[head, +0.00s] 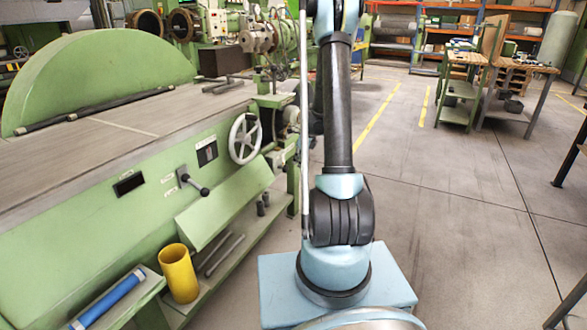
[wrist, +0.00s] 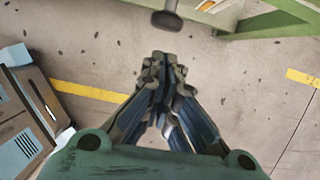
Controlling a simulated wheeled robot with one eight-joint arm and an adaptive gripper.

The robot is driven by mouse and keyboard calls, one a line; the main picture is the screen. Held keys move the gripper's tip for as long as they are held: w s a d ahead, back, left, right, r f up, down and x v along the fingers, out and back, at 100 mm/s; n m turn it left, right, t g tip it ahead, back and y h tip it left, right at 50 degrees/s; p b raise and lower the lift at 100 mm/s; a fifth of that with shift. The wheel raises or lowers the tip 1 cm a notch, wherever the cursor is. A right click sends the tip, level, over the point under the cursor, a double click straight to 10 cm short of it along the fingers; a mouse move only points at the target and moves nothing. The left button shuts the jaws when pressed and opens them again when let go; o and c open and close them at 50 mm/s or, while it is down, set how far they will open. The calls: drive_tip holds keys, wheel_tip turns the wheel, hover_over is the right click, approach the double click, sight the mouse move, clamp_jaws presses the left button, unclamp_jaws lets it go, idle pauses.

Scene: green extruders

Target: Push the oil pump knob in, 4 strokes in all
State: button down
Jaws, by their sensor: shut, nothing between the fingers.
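In the wrist view my gripper (wrist: 164,62) is shut and empty, its fingertips together near the middle. A dark rounded knob (wrist: 166,20) on a short stem shows at the top edge, just beyond the fingertips. It looks like the oil pump knob. In the picture a gap of floor shows between knob and fingertips; I cannot tell the true distance. In the head view my arm rises through the middle and my gripper is not visible. A dark lever with a ball end (head: 197,184) is on the green machine's front (head: 110,215); I cannot tell whether it is the same knob.
A white handwheel (head: 245,138) stands out from the machine. A yellow cylinder (head: 178,273) and a blue tube (head: 108,299) are on its low ledge. Green framework (wrist: 265,22) crosses the wrist view's top right. Open floor (head: 440,180) lies right of my arm, with workbenches behind.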

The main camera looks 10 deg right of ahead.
sight(282, 168)
drive_tip(key=v, duration=0.6)
drive_tip(key=shift+r, duration=0.4)
drive_tip(key=shift+s+d, duration=0.1)
drive_tip(key=shift+n+y, duration=0.5)
drive_tip(key=shift+n, duration=0.3)
drive_tip(key=d, duration=0.1)
drive_tip(key=d+f, duration=0.1)
drive_tip(key=d, duration=0.2)
drive_tip(key=shift+s+f, duration=0.3)
drive_tip(key=shift+s, duration=0.05)
drive_tip(key=w+a+f, duration=0.3)
drive_tip(key=a+f, duration=0.4)
drive_tip(key=f, duration=0.2)
drive_tip(key=shift+w, duration=0.3)
